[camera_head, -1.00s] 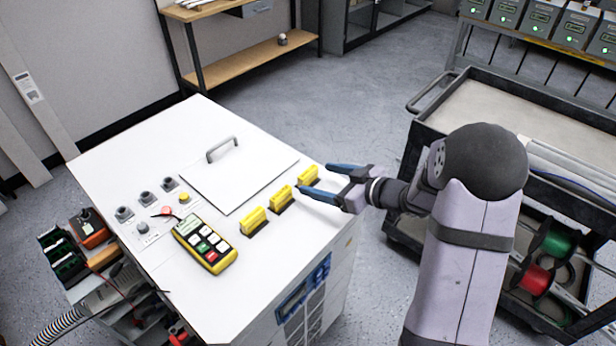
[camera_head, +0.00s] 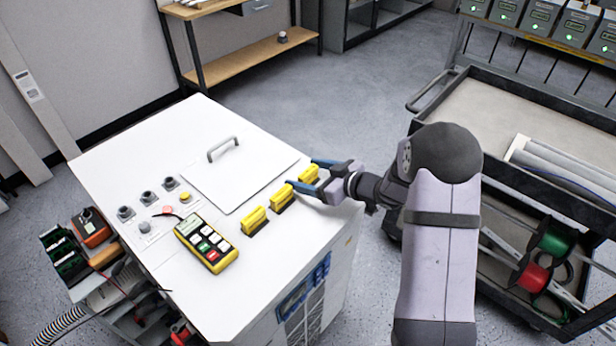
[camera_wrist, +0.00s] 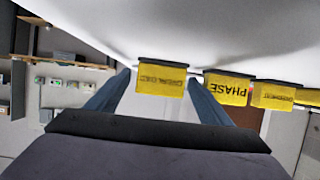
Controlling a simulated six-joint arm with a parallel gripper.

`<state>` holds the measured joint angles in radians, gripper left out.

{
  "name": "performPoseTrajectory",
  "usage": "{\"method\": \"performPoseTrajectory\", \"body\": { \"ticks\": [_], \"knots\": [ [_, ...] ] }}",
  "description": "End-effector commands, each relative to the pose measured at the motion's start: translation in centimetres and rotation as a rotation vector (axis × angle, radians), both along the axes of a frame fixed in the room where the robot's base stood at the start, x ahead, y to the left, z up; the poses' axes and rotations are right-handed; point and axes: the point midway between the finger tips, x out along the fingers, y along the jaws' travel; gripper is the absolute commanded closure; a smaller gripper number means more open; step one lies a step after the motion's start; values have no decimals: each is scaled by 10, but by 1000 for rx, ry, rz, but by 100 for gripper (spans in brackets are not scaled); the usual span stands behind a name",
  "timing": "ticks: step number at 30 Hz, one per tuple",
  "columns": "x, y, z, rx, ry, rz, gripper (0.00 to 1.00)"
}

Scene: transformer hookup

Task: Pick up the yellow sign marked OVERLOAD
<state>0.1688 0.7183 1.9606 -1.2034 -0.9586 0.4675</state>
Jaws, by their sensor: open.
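Three yellow signs in black holders stand in a row along the right edge of the white cabinet top: a near one (camera_head: 254,220), a middle one (camera_head: 282,197) and a far one (camera_head: 309,174). My gripper (camera_head: 311,175) is open, with its blue fingers on either side of the far sign. In the wrist view, one sign (camera_wrist: 161,79) shows between the fingers (camera_wrist: 160,88). Its lettering is upside down and too blurred to read surely. The lettering of another sign (camera_wrist: 273,96) is unclear.
A yellow handheld controller (camera_head: 206,243) lies on the white cabinet top (camera_head: 130,260), left of the signs. A hatch with a handle (camera_head: 224,149) lies behind them. Several knobs sit at the left. A dark cart (camera_head: 480,110) stands to the right.

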Motion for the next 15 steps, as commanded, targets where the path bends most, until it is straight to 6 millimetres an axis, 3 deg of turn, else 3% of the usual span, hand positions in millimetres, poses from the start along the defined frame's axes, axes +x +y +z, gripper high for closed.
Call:
{"method": "performPoseTrajectory", "body": {
  "ticks": [2, 8, 15],
  "knots": [
    [0, 0, 0, 0, 0, 0, 27],
    [0, 0, 0, 0, 0, 0, 71],
    [0, 0, 1, 1, -1, 0, 71]
  ]
}}
